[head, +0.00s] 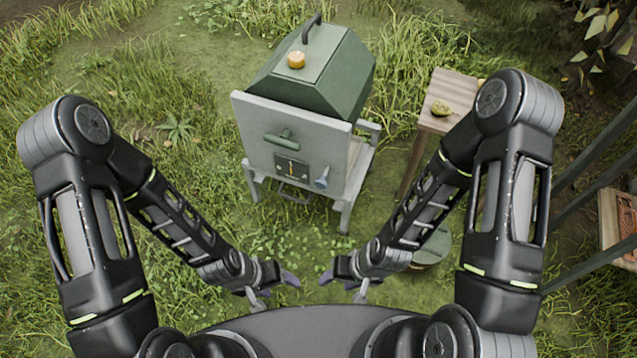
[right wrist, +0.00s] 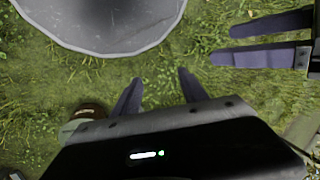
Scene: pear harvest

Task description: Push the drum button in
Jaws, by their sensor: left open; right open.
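A washing machine-like unit with a green faceted drum housing (head: 318,75) on a grey stand (head: 290,130) is ahead of me in the head view. A round orange-yellow knob (head: 296,60), which looks like a button, sits on its top and stands out from the surface. The grey front has a green handle (head: 285,139), a dark panel (head: 291,166) and a blue-grey knob (head: 321,183). My left gripper (head: 290,280) and right gripper (head: 326,278) are open and empty, low in front of me, apart from the unit. Both show in the right wrist view.
A wooden table (head: 452,88) with a yellow-green pear (head: 441,108) stands right of the unit. A round green lid or stool (head: 432,248) is below it, partly behind my right arm. A wooden crate (head: 620,225) is at the right edge. Grass lies between.

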